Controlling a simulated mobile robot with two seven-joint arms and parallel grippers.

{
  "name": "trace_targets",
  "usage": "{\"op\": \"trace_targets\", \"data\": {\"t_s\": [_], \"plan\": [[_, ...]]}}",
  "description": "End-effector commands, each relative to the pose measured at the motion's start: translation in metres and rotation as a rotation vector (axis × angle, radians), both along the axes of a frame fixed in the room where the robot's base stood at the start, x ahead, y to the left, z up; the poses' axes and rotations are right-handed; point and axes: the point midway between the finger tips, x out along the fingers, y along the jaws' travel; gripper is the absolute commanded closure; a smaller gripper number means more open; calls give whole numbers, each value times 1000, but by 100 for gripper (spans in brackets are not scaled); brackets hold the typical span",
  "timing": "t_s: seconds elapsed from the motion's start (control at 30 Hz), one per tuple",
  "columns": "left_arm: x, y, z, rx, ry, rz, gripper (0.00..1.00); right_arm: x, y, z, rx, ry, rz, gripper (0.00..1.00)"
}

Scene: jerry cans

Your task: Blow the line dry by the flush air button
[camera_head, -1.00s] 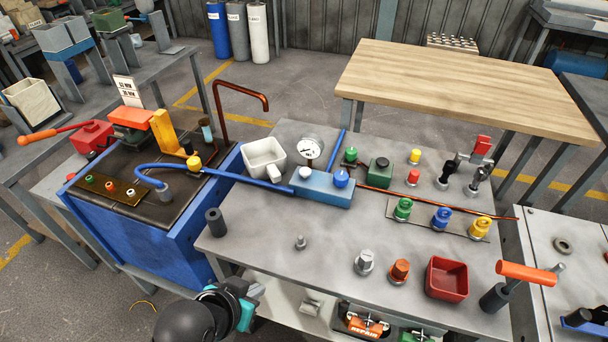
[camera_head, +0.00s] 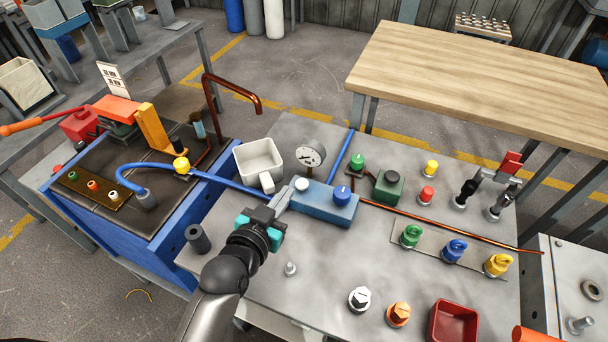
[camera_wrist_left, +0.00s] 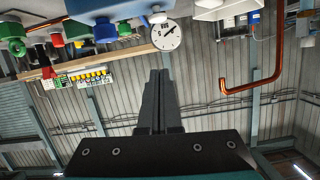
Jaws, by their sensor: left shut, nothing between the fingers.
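The blue block (camera_head: 326,206) sits on the grey bench, with a white button (camera_head: 302,184) at its left end and a blue knob (camera_head: 342,193) at its right. Which control is the flush air button cannot be read. My left gripper (camera_head: 284,192) is shut and empty, its fingertips just left of the white button; contact cannot be told. In the left wrist view the shut fingers (camera_wrist_left: 158,74) point toward the button (camera_wrist_left: 157,15) and the gauge (camera_wrist_left: 166,34). A blue hose (camera_head: 225,180) joins the block from the left. My right gripper is out of view.
A white mug-like tub (camera_head: 258,160) and the pressure gauge (camera_head: 310,157) stand close behind the gripper. A green box (camera_head: 387,188), yellow button (camera_head: 431,168) and red button (camera_head: 427,195) stand to the right.

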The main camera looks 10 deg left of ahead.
Motion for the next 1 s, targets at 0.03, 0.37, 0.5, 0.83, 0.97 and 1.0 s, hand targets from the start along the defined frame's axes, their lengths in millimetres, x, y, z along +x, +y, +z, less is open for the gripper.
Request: {"op": "trace_targets", "data": {"t_s": [0.03, 0.37, 0.5, 0.83, 0.97, 1.0], "plan": [[0, 0, 0, 0, 0, 0, 100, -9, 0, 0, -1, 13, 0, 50], [9, -1, -3, -1, -1, 0, 100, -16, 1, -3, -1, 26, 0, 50], [26, -4, -8, -1, -1, 0, 100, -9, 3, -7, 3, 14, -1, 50], [77, -14, -24, -3, 0, 0, 100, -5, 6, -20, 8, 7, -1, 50], [95, -17, -30, -1, 0, -1, 100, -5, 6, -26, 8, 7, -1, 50], [96, -16, -37, 1, 4, -1, 100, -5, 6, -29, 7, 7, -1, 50]]}}
